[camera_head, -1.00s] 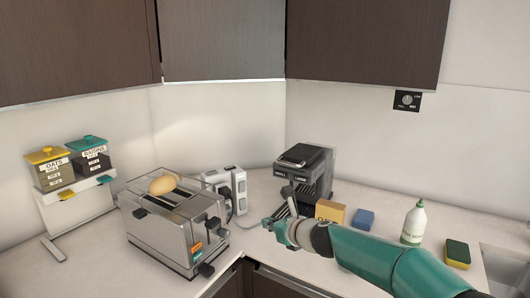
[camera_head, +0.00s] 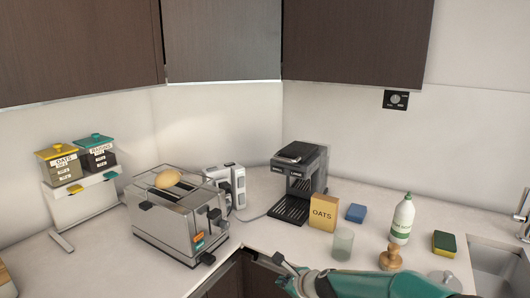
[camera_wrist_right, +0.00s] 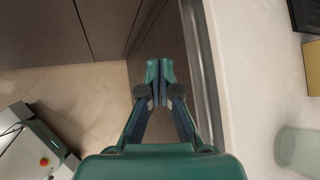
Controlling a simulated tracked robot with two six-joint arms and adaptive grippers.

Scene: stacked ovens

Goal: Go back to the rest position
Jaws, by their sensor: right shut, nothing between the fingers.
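My right gripper (camera_head: 279,261) is at the bottom of the head view, in front of the counter's front edge. In the right wrist view its teal fingertips (camera_wrist_right: 159,72) meet, with nothing between them. It is over the floor beside the counter edge and touches no object that I can see. My green right arm comes in from the bottom right. My left gripper is not in view.
A sink (camera_head: 492,262) is at right.

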